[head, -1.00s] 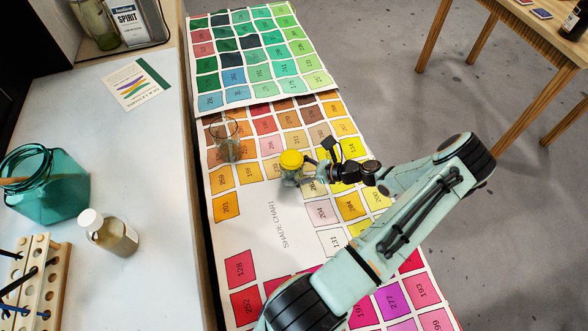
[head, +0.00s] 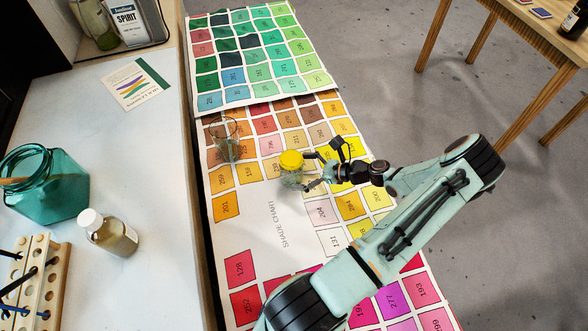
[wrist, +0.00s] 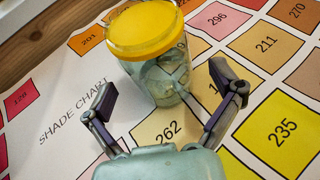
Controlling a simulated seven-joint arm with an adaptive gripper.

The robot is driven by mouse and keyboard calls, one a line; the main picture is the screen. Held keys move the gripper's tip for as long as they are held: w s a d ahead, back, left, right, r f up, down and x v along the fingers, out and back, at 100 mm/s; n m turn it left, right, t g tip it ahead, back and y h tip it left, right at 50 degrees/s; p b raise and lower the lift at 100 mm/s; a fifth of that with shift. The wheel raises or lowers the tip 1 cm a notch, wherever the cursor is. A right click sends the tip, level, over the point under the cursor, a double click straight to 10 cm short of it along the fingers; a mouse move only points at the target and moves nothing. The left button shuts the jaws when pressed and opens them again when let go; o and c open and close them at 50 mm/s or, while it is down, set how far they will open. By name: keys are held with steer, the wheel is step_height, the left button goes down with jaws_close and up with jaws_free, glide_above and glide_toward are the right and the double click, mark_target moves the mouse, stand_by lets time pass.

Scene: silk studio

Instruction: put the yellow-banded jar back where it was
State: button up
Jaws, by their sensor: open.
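The yellow-banded jar (head: 291,168) is a clear glass jar with a yellow top, standing upright on the shade chart (head: 262,222). In the wrist view the jar (wrist: 162,80) stands just beyond my fingertips, with its yellow top facing the camera. My gripper (head: 312,170) is beside the jar on its right in the head view. Its two fingers are spread wide in the wrist view (wrist: 165,85), one on each side of the jar's near part, with gaps between them and the glass. Nothing is held.
An empty clear glass (head: 226,140) stands on the chart behind and left of the jar. A white-capped bottle (head: 110,234), a teal jar (head: 48,186) and a wooden rack (head: 40,285) stand on the left counter. The chart's white middle strip is clear.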

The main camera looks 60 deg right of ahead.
steer(key=v, duration=1)
steer(key=w+a+r+n+g+y, duration=0.2)
steer(key=w+a+r+n+g, duration=0.4)
steer(key=a+n, duration=0.3)
steer(key=w+a+r+n+g+y, duration=0.1)
steer(key=w+a+r+n+g, duration=0.5)
steer(key=a+n, duration=0.25)
steer(key=s+a+r+n+h, duration=0.2)
steer(key=s+a+r+n, duration=0.1)
steer(key=a+n, duration=0.5)
steer(key=s+a+r+n+g+h, duration=0.1)
steer(key=s+a+r+n+h, duration=0.1)
steer(key=a+n, duration=0.6)
steer(key=shift+s+a+r+n+h, duration=0.4)
steer(key=shift+s+r+n, duration=0.35)
steer(key=shift+s, duration=0.25)
